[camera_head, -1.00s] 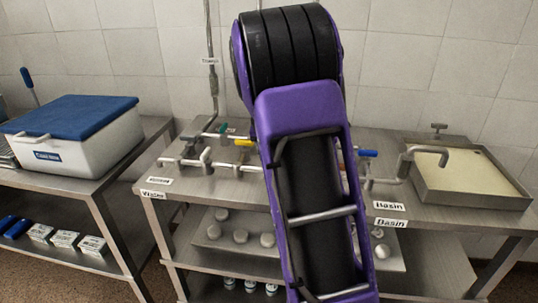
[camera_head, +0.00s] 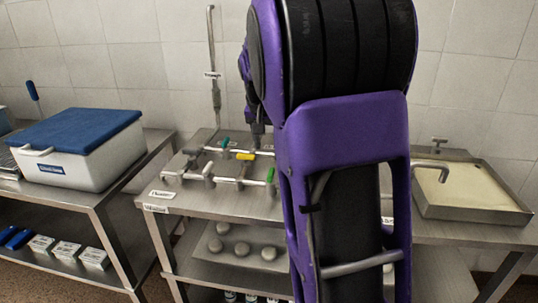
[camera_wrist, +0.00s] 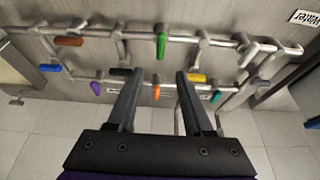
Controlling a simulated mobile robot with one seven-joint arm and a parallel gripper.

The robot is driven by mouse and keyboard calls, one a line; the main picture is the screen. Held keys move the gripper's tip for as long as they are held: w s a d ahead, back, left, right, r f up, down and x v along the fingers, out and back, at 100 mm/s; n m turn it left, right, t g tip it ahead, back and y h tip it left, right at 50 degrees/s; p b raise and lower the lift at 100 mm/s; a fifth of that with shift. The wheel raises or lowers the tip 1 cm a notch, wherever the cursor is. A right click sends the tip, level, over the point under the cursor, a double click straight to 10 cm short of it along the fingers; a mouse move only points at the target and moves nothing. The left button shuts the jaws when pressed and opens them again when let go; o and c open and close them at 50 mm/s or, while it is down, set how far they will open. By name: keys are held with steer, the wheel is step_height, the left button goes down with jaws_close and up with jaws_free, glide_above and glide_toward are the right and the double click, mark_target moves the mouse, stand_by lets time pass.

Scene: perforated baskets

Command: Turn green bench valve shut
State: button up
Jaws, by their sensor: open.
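A pipe rig (camera_head: 205,170) with coloured valve handles stands on the steel bench. In the head view, one green handle (camera_head: 224,144) is at the back and another green handle (camera_head: 270,175) is nearer the front, beside my arm. In the wrist view, a bright green handle (camera_wrist: 160,45) on the far pipe points along my fingers, and a teal-green handle (camera_wrist: 215,97) is right of them. My gripper (camera_wrist: 157,74) is open and empty. The bright green handle lies beyond the fingertips, roughly centred between them. I cannot tell the height gap. My arm hides the rig's right part in the head view.
In the wrist view, yellow (camera_wrist: 198,78), black (camera_wrist: 121,72) and orange (camera_wrist: 156,92) handles lie close to my fingers. A basin (camera_head: 470,190) stands to the right. A blue-lidded box (camera_head: 80,150) stands on the left table.

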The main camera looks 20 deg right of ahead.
steer(key=shift+v, duration=2.3)
steer(key=shift+f, duration=0.1)
